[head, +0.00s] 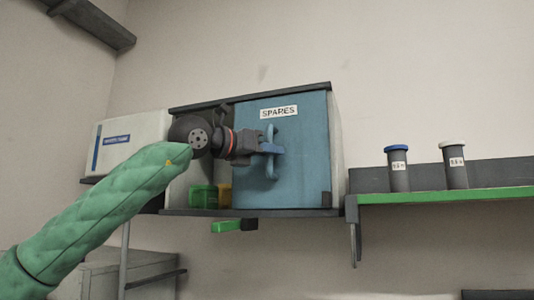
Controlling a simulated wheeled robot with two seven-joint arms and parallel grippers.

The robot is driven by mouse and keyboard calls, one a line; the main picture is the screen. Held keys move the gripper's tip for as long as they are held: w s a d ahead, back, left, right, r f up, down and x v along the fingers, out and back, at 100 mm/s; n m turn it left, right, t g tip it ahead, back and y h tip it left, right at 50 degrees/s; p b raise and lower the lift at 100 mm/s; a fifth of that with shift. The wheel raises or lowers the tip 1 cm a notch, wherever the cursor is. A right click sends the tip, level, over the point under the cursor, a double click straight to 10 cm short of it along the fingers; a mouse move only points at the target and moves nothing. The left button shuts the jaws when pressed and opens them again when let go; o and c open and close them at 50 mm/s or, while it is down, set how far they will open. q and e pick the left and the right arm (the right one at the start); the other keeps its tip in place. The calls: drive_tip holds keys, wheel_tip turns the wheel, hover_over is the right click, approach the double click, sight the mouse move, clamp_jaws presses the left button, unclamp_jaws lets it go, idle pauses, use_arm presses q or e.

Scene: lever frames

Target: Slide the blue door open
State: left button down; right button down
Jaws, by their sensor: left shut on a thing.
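The blue door (301,160) with a "SPARES" label covers the right part of a wall cabinet. My left gripper (268,148) comes in from the left, across the open part, and is shut on the door's blue vertical handle (271,168). The fingers hide part of the handle. My right gripper is not in view.
A white box (128,141) stands left of the cabinet. A green-edged shelf (440,196) to the right holds a blue-capped canister (398,168) and a white-capped canister (456,165). A green-ended object (234,226) is below the cabinet. A dark shelf (90,20) is at upper left.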

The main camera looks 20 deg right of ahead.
use_arm(q)
drive_tip(key=shift+r, duration=0.2)
drive_tip(key=c, duration=1.7)
unclamp_jaws()
drive_tip(key=shift+d+f, duration=0.1)
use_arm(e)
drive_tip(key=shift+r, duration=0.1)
